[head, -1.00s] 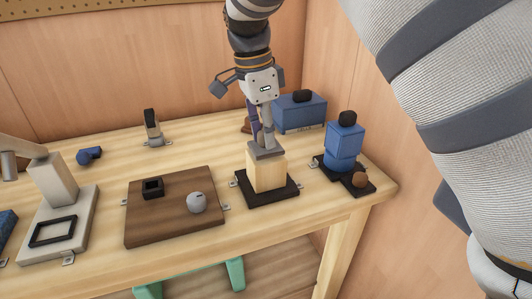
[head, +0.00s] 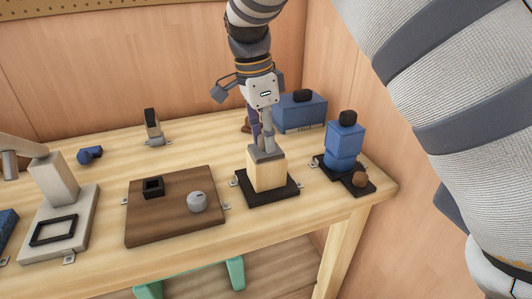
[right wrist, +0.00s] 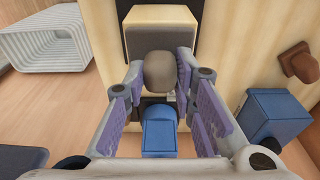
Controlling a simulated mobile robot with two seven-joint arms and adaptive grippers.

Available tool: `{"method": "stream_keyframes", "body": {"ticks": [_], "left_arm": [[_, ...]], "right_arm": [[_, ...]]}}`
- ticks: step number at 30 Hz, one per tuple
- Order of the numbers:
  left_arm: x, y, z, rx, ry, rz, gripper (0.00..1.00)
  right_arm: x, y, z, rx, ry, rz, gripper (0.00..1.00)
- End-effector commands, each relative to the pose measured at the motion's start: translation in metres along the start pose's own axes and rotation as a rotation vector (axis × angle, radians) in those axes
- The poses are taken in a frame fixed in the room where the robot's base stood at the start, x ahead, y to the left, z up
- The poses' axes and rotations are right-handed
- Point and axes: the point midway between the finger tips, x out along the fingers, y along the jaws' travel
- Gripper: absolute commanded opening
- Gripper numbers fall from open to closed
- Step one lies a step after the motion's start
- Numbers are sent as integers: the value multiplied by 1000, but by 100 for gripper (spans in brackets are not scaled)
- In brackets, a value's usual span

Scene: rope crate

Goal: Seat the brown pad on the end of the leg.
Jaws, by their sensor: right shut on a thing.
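The leg is a pale wooden block (head: 267,174) standing upright in a black base on the bench. The pad (head: 266,154) is a grey-brown flat plate at the block's top end. In the right wrist view the pad (right wrist: 160,43) shows as a dark square with a rounded grey-brown grip above it. My right gripper (head: 266,140) comes straight down over the leg and is shut on the pad. Its purple-lined fingers (right wrist: 160,74) flank the rounded grip. Whether the pad lies fully flat on the leg, I cannot tell. My left gripper is out of view.
A blue block with a black knob (head: 344,144) stands close right of the leg, with a brown ball in front. A blue box (head: 303,116) is behind. A brown board (head: 172,218) with a grey knob lies to the left. The bench front edge is near.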

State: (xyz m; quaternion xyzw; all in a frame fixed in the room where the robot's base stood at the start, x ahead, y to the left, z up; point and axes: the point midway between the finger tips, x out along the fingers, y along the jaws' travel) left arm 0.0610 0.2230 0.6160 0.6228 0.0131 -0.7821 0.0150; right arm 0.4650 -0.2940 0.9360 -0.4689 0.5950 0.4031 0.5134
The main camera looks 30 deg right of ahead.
Motion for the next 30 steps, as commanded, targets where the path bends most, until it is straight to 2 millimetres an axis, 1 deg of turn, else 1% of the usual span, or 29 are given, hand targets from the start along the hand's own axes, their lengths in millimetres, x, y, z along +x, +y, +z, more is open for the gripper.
{"method": "stream_keyframes", "body": {"ticks": [8, 9, 12, 25, 28, 29, 30], "left_arm": [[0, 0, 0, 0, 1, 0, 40], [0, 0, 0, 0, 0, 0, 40], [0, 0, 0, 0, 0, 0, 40], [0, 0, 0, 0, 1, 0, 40], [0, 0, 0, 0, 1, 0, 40], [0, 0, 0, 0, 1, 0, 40], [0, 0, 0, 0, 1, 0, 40]], "right_arm": [[2, 0, 0, 0, 0, 1, 0], [2, 0, 0, 0, 0, 1, 29], [2, 0, 0, 0, 0, 1, 48], [1, 0, 0, 0, 0, 0, 48], [-10, -1, 0, 0, 0, -4, 48], [-17, -1, 0, 0, 0, -5, 48], [-27, -1, 0, 0, 0, -6, 48]]}}
